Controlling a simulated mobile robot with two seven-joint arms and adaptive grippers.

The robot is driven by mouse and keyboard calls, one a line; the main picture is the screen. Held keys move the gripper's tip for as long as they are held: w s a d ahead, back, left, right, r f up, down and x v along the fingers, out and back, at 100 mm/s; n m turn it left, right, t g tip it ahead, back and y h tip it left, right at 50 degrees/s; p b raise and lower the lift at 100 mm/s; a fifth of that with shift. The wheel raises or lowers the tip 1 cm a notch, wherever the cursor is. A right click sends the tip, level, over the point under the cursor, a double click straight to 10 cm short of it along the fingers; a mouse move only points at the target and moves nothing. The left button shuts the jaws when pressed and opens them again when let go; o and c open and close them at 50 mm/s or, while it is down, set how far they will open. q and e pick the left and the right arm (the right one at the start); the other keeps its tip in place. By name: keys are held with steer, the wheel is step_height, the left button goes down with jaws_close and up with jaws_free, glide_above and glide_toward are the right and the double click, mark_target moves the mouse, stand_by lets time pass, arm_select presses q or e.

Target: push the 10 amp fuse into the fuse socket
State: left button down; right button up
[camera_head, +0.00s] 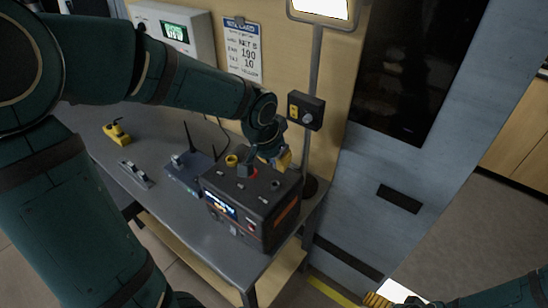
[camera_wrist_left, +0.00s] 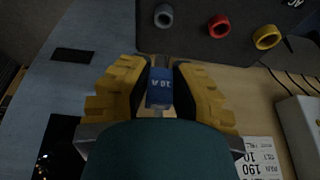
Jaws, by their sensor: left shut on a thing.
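My left gripper (camera_wrist_left: 160,85) is shut on a blue fuse (camera_wrist_left: 159,86) marked 10 A, gripped between its yellow fingers. In the head view this gripper (camera_head: 282,160) is at the far right edge of a black power box (camera_head: 240,232), and the fuse is hidden there. The box's top shows in the wrist view with a grey ring socket (camera_wrist_left: 163,15), a red one (camera_wrist_left: 219,26) and a yellow one (camera_wrist_left: 267,37). The fuse appears apart from these rings; I cannot tell which is the fuse socket. My right gripper (camera_head: 377,300) barely shows at the bottom edge; its opening is unclear.
The box stands on a grey table (camera_head: 160,210) with a router (camera_head: 187,168), a yellow tool (camera_head: 117,132) and a small metal item (camera_head: 135,174). A lamp pole (camera_head: 314,70) carrying a switch box (camera_head: 305,110) rises just behind the gripper. A rate card (camera_head: 243,50) hangs on the wall.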

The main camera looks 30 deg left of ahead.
arm_select(q)
steer(key=shift+w, duration=0.1)
steer(key=shift+f, duration=0.1)
steer(key=b, duration=0.4)
glide_above(277, 185)
steer(key=s, duration=0.1)
steer(key=shift+f, duration=2.35)
steer(key=shift+f+b, duration=1.45)
steer(key=shift+b, duration=0.1)
steer(key=c, duration=0.9)
jaws_free()
steer(key=shift+o, duration=0.2)
steer(key=shift+r, duration=0.1)
steer(key=v, duration=1.2)
